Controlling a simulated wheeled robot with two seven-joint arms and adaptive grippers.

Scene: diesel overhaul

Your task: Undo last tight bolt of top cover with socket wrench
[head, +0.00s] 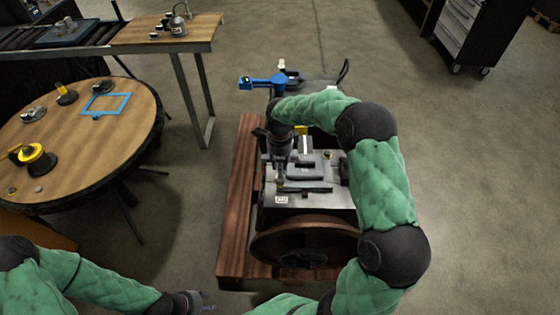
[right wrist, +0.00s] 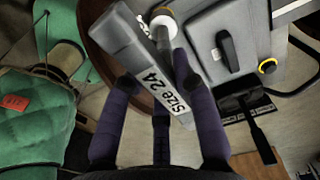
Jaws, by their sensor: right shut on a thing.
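The engine's grey top cover (head: 315,172) sits on the engine. My right gripper (head: 281,158) is above the cover's left part, pointing down. In the right wrist view its dark fingers (right wrist: 160,90) are shut on the grey socket wrench (right wrist: 125,40), marked "Size 24". A shaft leads to a pale round end (right wrist: 165,20) near the engine's edge. Whether the socket sits on a bolt is hidden; I cannot make out the bolt. My left gripper (head: 200,302) is low at the bottom of the head view, away from the engine and apparently empty; its finger opening is unclear.
The engine stands on a reddish wooden pallet (head: 238,190), with a brown flywheel (head: 305,240) at its near end. A round table (head: 100,140) with several parts and a blue frame (head: 105,104) stands at the left. A workbench (head: 165,30) is behind it.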

